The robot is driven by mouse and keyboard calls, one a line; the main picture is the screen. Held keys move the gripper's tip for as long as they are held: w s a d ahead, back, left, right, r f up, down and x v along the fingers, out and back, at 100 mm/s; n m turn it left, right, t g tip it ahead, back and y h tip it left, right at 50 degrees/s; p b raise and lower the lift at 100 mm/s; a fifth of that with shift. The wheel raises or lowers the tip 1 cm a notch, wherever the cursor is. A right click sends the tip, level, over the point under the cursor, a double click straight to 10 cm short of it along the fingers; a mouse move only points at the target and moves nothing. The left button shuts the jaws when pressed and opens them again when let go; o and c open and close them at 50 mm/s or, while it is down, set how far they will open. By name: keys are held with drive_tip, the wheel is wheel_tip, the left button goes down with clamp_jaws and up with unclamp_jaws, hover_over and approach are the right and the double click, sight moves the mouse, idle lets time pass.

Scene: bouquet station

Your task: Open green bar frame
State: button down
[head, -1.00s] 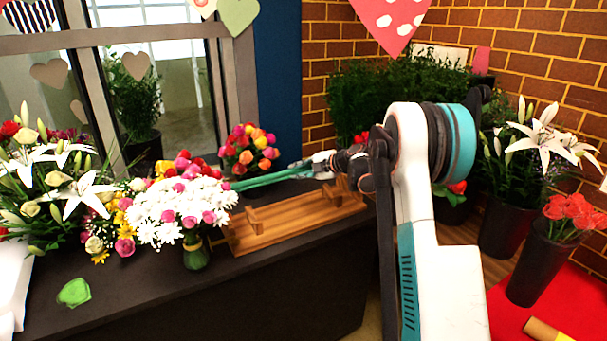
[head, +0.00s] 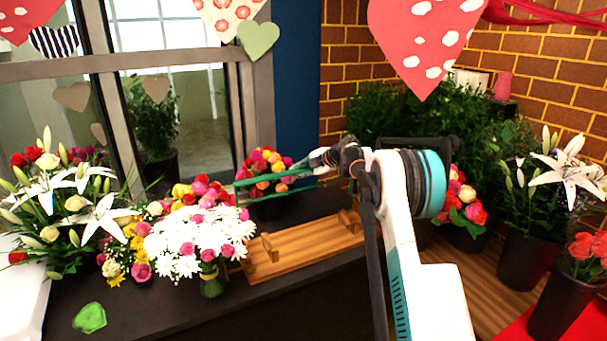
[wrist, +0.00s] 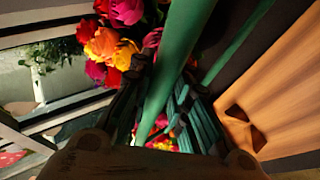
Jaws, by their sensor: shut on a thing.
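The green bar frame (head: 275,193) is held up above the wooden stand (head: 310,248) in the head view. Two long green bars show a little apart, one above the other, with flowers behind them. My gripper (head: 318,158) is at the frame's right end and shut on it. The exact contact of the fingers is hard to see.
A bunch of white daisies (head: 190,248) stands just left of the wooden stand. Orange and pink roses (head: 262,165) stand close behind the frame. A green lump (head: 90,318) lies on the dark counter (head: 150,312). The window is behind at left.

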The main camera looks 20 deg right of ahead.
drive_tip(key=shift+w, duration=1)
drive_tip(key=shift+f, duration=0.1)
drive_tip(key=c, duration=1.5)
unclamp_jaws()
drive_tip(key=v, duration=1.2)
